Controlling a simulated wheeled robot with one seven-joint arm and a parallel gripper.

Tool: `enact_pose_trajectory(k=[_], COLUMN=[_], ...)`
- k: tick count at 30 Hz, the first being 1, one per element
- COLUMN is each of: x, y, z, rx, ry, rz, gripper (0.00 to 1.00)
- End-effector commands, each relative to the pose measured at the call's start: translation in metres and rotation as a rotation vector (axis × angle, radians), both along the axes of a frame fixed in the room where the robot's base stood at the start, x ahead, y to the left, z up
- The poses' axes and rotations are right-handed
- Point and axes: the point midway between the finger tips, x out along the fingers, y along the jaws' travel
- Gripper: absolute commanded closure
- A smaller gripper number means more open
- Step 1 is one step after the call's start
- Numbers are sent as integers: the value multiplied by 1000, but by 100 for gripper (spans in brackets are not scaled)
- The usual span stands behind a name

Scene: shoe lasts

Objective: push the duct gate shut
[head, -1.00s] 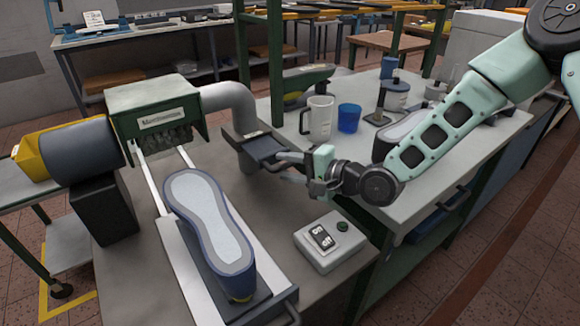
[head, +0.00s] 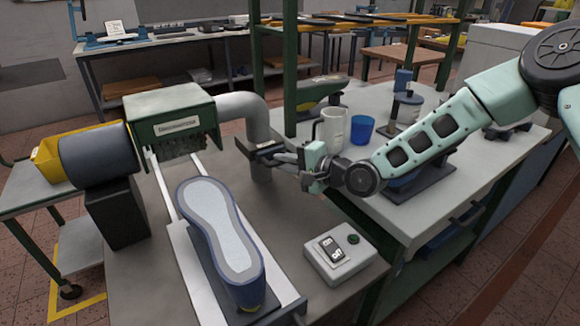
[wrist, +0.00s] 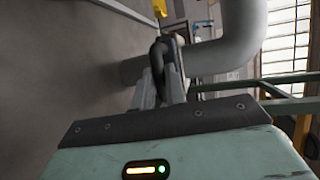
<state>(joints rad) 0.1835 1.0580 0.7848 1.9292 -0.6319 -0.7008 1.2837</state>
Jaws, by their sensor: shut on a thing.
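The duct gate (head: 268,154) is a dark flat plate set across the grey duct pipe (head: 258,125), to the right of the green machine hood. My gripper (head: 288,158) is at the gate's right end, beside the pipe. In the wrist view, my gripper's fingers (wrist: 160,88) are closed around the gate's dark handle (wrist: 158,58), just in front of the pipe (wrist: 225,48). The fingers partly hide the handle, and I cannot tell exactly how much of the plate stands out of the pipe.
A shoe last (head: 222,235) lies sole up on the machine's slide in front. A switch box (head: 342,255) stands on the bench below my gripper. A white mug (head: 331,130) and a blue cup (head: 362,128) stand behind my wrist on the right bench.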

Motion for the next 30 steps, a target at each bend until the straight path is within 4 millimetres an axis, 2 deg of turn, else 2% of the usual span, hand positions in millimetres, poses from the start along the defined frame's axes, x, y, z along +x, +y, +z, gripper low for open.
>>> enact_pose_trajectory(k=[4,5,7,16,20,23,30], x=[3,3,3,2,-3,-11,-41], y=[0,0,0,-1,-9,-23,-69], z=[2,2,2,2,3,6,18], rx=[4,4,4,3,2,1,3], ry=[-5,-5,-6,-4,-4,-2,-2], rz=[-5,-6,-6,-4,-5,-6,-7], gripper=[100,84,65,65,65,65,65])
